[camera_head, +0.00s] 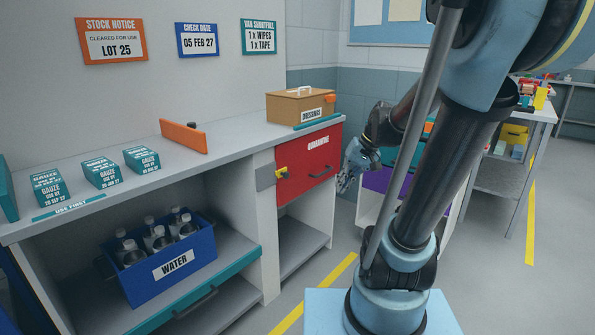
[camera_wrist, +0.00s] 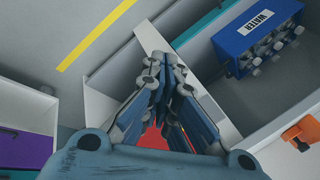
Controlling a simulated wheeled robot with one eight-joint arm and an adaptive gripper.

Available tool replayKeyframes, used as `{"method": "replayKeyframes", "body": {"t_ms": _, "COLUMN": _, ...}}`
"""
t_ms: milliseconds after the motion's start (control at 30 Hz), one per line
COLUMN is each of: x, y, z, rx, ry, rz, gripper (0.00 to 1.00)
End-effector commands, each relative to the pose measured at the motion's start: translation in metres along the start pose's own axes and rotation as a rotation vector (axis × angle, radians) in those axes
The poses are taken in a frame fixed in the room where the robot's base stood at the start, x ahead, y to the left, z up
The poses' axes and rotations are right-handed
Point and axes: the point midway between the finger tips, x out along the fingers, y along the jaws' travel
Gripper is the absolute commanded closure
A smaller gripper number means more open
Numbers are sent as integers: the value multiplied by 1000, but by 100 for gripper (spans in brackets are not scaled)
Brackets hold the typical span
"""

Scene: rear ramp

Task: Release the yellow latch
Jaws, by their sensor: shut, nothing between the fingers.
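The yellow latch (camera_head: 282,173) sits at the left edge of the red quarantine door (camera_head: 312,160), next to a grey plate on the cabinet post. The red door appears closed, with a dark handle (camera_head: 321,171). My gripper (camera_head: 343,186) is in front of the door's right side, to the right of the latch and apart from it. In the wrist view my gripper (camera_wrist: 165,62) is shut and empty, with a small patch of red showing between its fingers. I cannot make out the latch in the wrist view.
A blue water crate (camera_head: 171,258) with several bottles stands on the lower left shelf. A brown dressings box (camera_head: 300,105) and an orange bracket (camera_head: 183,136) are on the counter. Several teal gauze boxes (camera_head: 102,173) stand farther left. Floor before the cabinet is clear.

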Motion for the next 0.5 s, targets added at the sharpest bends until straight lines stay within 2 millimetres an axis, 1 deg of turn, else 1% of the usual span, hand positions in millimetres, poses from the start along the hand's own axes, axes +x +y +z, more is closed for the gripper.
{"method": "replayKeyframes", "body": {"t_ms": 33, "x": 0, "y": -3, "z": -14, "rx": 0, "ry": 1, "rz": -29, "gripper": 100}}
{"method": "replayKeyframes", "body": {"t_ms": 100, "x": 1, "y": -9, "z": -31, "rx": -3, "ry": 1, "rz": -72, "gripper": 100}}
{"method": "replayKeyframes", "body": {"t_ms": 300, "x": 6, "y": -21, "z": -79, "rx": -14, "ry": 7, "rz": -195, "gripper": 100}}
{"method": "replayKeyframes", "body": {"t_ms": 500, "x": 14, "y": -28, "z": -126, "rx": -29, "ry": 18, "rz": -317, "gripper": 100}}
